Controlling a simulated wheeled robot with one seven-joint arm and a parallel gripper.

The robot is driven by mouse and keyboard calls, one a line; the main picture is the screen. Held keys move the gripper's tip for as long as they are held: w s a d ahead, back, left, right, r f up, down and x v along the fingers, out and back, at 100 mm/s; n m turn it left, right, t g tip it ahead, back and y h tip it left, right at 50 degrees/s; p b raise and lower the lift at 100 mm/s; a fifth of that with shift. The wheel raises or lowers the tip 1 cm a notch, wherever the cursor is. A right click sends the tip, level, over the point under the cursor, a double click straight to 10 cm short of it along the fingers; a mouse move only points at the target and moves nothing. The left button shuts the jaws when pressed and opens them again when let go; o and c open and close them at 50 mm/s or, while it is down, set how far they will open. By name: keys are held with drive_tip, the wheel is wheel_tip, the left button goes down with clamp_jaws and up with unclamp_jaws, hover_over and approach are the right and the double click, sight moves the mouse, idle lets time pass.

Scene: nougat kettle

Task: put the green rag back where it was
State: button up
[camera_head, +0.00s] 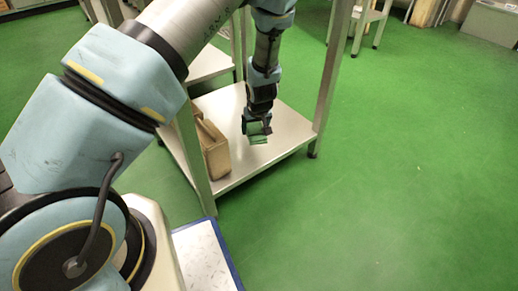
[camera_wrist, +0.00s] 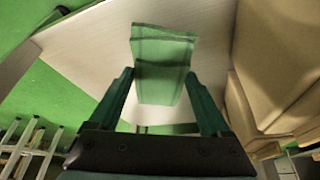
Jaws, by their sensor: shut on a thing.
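The green rag (camera_wrist: 165,62) is a folded green cloth held between the two fingers of my gripper (camera_wrist: 160,80) in the wrist view. In the head view the rag (camera_head: 258,140) shows at the tip of my gripper (camera_head: 257,128), over the lower metal shelf (camera_head: 275,150) of a table. The shelf's pale surface (camera_wrist: 90,50) lies behind the rag in the wrist view. I cannot tell whether the rag touches the shelf. My gripper is shut on the rag.
A brown box (camera_head: 214,158) stands on the shelf, left of my gripper; it fills the right side of the wrist view (camera_wrist: 262,85). Table legs (camera_head: 333,75) rise at the shelf's corners. Bare shelf lies right of the box. Green floor (camera_head: 420,190) is open to the right.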

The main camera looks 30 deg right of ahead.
sight(255, 151)
drive_tip(key=shift+w+d+f, duration=0.1)
drive_tip(key=shift+w+f, duration=0.05)
drive_tip(key=shift+f, duration=0.05)
wheel_tip(255, 151, down, 10)
drive_tip(key=b, duration=0.5)
drive_tip(key=shift+r, duration=0.25)
drive_tip(key=o, duration=1.1)
drive_tip(key=shift+o, duration=0.2)
drive_tip(key=shift+r, duration=0.1)
